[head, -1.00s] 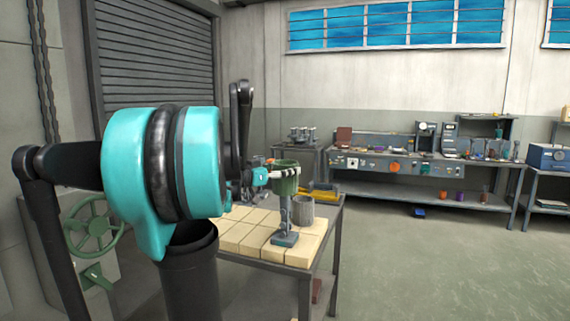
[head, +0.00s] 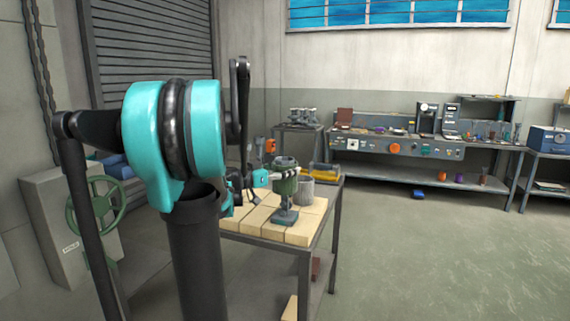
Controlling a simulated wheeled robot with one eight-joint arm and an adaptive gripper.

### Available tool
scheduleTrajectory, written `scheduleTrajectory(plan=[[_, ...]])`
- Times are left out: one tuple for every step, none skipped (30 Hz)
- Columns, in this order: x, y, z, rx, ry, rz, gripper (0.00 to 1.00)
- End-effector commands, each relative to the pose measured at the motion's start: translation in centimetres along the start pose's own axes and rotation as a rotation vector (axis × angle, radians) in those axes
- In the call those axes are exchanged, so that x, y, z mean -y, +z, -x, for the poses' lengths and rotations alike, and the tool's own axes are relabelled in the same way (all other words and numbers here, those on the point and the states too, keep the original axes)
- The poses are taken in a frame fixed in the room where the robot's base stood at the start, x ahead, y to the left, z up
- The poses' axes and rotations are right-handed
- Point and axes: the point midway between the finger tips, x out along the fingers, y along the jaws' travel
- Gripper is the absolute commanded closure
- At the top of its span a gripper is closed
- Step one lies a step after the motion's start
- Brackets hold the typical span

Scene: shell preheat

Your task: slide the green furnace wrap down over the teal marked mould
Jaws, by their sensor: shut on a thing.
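The green furnace wrap (head: 284,186) is a short upright sleeve above the front right part of the table. My gripper (head: 272,179) is at its upper left side, shut on it. The wrap surrounds the upper part of a grey-blue mould on a square base (head: 285,217). A grey top shows in the wrap's upper opening, and the lower stem and base show below it. I cannot make out a teal mark at this size.
The table (head: 256,236) has pale blocks on top. A grey cylinder (head: 306,190) stands close to the wrap's right, with a yellow item (head: 325,171) behind. A long workbench (head: 395,150) lines the back wall. Open floor lies right. A green handwheel (head: 95,208) is at left.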

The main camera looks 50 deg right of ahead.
Motion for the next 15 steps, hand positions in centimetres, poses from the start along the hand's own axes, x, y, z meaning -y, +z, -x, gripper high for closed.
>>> scheduleTrajectory(plan=[[0.0, 0.4, 0.0, 0.0, 0.0, 0.0, 0.56], [0.0, 0.6, 0.0, 0.0, 0.0, 0.0, 0.56], [0.0, 0.9, 0.0, 0.0, 0.0, 0.0, 0.56], [0.0, 1.1, 0.0, 0.0, 0.0, 0.0, 0.56], [0.0, 1.3, 0.0, 0.0, 0.0, 0.0, 0.56], [0.0, 1.6, 0.0, 0.0, 0.0, 0.0, 0.56], [0.0, 1.8, 0.0, 0.0, 0.0, 0.0, 0.56], [0.0, 2.0, 0.0, 0.0, 0.0, 0.0, 0.56], [0.0, 2.3, 0.0, 0.0, 0.0, 0.0, 0.56], [0.0, 2.5, 0.0, 0.0, 0.0, 0.0, 0.56], [0.0, 2.8, 0.0, 0.0, 0.0, 0.0, 0.56], [0.0, 3.0, 0.0, 0.0, 0.0, 0.0, 0.56], [0.0, 3.3, 0.0, 0.0, 0.0, 0.0, 0.56], [0.0, 3.5, 0.0, 0.0, 0.0, 0.0, 0.56], [0.0, 3.8, 0.0, 0.0, 0.0, 0.0, 0.56]])
